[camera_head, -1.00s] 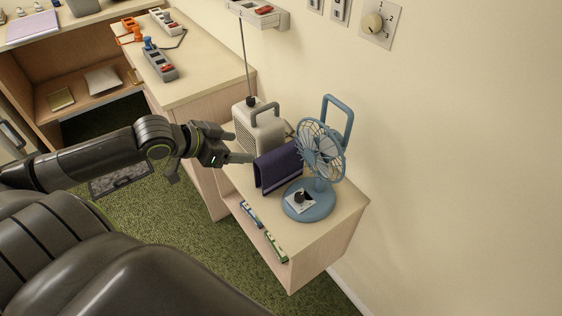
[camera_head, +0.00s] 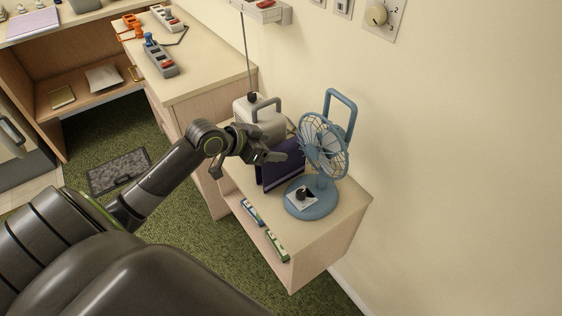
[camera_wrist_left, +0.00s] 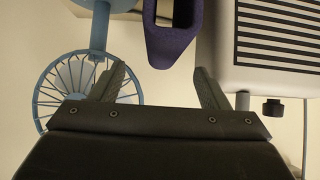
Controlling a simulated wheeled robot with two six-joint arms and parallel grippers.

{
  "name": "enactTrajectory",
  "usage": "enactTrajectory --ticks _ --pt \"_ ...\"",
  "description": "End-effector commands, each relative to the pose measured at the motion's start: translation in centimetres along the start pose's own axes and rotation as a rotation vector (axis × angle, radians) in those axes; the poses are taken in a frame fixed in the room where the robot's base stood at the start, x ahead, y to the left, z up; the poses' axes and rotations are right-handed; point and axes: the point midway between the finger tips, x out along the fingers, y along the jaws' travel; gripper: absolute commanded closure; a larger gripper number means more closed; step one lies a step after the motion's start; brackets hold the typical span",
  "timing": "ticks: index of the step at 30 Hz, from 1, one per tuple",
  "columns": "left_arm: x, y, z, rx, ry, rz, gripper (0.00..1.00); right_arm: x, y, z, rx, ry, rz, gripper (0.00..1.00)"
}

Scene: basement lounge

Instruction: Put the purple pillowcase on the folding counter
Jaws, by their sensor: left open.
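My right gripper is out of view.
The blue fan (camera_head: 325,155) stands close right of the pillowcase, the beige appliance (camera_head: 258,118) close behind it. A lavender item (camera_head: 33,24) lies on another surface at far left. The wall is at right.

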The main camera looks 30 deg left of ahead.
Motion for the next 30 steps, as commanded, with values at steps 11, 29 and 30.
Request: enactTrajectory --ticks 11,29,30 --pt "3.3 -0.4 0.3 -0.005 0.001 0.001 0.31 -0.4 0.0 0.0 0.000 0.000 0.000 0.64" --pt "5.6 -0.5 0.4 0.001 0.000 -0.001 0.47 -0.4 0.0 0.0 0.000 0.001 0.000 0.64" --pt "5.6 -0.5 0.4 0.001 -0.001 -0.001 0.52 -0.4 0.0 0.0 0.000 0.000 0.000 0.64"
